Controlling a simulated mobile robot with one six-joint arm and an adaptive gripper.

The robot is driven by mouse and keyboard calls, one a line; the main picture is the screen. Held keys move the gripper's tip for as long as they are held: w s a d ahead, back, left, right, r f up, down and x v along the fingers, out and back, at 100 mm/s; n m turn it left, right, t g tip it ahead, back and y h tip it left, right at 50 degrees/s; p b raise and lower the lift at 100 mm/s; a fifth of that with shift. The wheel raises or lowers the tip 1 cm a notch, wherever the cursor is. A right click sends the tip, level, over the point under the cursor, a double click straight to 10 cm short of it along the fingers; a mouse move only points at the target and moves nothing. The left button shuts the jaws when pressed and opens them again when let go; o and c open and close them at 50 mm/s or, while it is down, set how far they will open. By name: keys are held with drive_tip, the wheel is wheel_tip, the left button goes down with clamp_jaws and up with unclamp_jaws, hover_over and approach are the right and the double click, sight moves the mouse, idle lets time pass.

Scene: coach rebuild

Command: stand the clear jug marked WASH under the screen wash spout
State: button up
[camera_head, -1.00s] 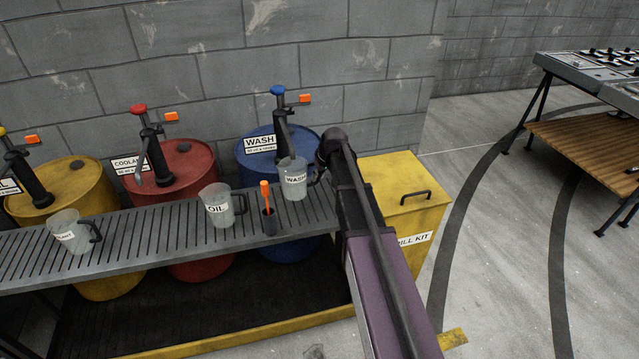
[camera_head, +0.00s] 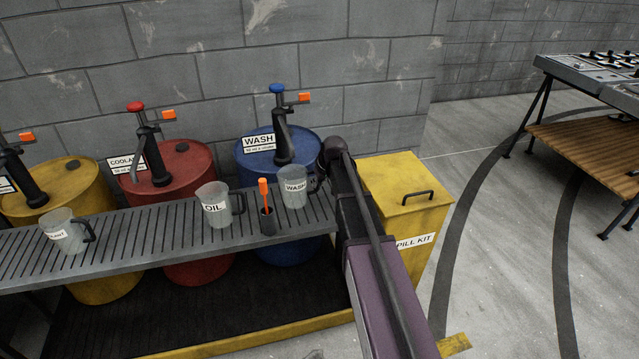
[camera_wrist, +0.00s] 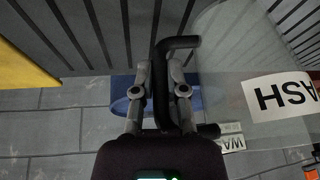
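The clear jug marked WASH (camera_head: 293,187) is upright at the right end of the slatted shelf (camera_head: 150,232). In the head view it appears just below the spout of the blue-topped WASH pump (camera_head: 284,145); exact depth alignment is hard to tell. In the wrist view its clear wall (camera_wrist: 235,85) and label show at the right. My gripper (camera_wrist: 160,72) has its fingers either side of the jug's black handle and looks shut on it. The head view hides the fingers behind my arm. Whether the jug's base touches the slats is unclear.
The OIL jug (camera_head: 215,205) and another labelled jug (camera_head: 64,232) stand farther left. A yellow spill kit bin (camera_head: 405,195) stands right of the shelf.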

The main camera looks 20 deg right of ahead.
drive_tip(key=o, duration=0.4)
drive_tip(key=shift+r, duration=0.25)
drive_tip(key=p+v, duration=1.1)
drive_tip(key=v, duration=0.1)
idle(0.5)
drive_tip(key=shift+f, duration=0.1)
idle(0.5)
drive_tip(key=s+a+m+g+h, duration=0.1)
drive_tip(key=s+a, duration=0.3)
drive_tip(key=s, duration=0.8)
drive_tip(key=s+a+f+m+g, duration=0.1)
drive_tip(key=s+a+g, duration=0.2)
drive_tip(key=s, duration=0.9)
drive_tip(key=shift+s+a+f+h, duration=0.25)
drive_tip(key=shift+s+a+h, duration=0.15)
drive_tip(key=shift+a, duration=0.55)
drive_tip(key=shift+w, duration=0.1)
